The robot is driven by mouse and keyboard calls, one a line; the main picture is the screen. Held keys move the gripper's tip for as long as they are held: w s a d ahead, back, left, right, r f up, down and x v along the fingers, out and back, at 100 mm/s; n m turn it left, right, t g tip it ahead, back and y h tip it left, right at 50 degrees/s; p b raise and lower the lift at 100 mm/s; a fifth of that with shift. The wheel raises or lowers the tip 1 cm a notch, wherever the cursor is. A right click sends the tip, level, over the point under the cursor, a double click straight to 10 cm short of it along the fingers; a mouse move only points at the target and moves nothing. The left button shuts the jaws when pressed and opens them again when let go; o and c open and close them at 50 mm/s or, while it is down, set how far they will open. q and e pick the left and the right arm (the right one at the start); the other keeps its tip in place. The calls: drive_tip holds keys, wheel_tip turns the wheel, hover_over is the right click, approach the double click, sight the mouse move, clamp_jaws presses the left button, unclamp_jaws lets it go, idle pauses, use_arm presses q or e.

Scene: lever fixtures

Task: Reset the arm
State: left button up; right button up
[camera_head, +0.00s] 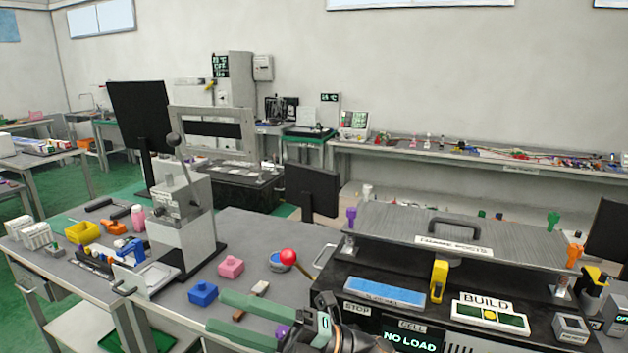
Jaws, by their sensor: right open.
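My right gripper (215,310) is at the bottom centre, with two green fingers pointing left. The gripper is apart from the knob. A grey lever fixture (183,215) stands farther left on a dark base, its black-knobbed handle (174,142) pointing up. I cannot tell which lever the task calls the arm. My left gripper is not in view.
The black machine (350,275) with a "NO LOAD" display (408,340) fills the right side. A yellow bin (83,232) and small parts lie at left. Bare table shows behind the pink block.

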drive_tip(key=w+d+f+m+t+h, duration=0.2)
drive_tip(key=d+f+m+t+h, duration=0.6)
drive_tip(key=f+m, duration=0.45)
drive_tip(key=w+d+f+m+t+h, duration=0.2)
drive_tip(key=d+f+m+t+h, duration=0.65)
drive_tip(key=m, duration=0.65)
drive_tip(key=s+d+f+m+g+h, duration=0.2)
drive_tip(key=s+d+f, duration=0.3)
drive_tip(key=s+f, duration=0.4)
drive_tip(key=s+d+f+m+g+h, duration=0.2)
drive_tip(key=s+d+f+m+g, duration=0.2)
drive_tip(key=s+f, duration=0.5)
wheel_tip(320, 180, down, 4)
drive_tip(key=shift+s+d+m, duration=0.4)
drive_tip(key=shift+d+m, duration=0.35)
drive_tip(key=shift+d, duration=0.05)
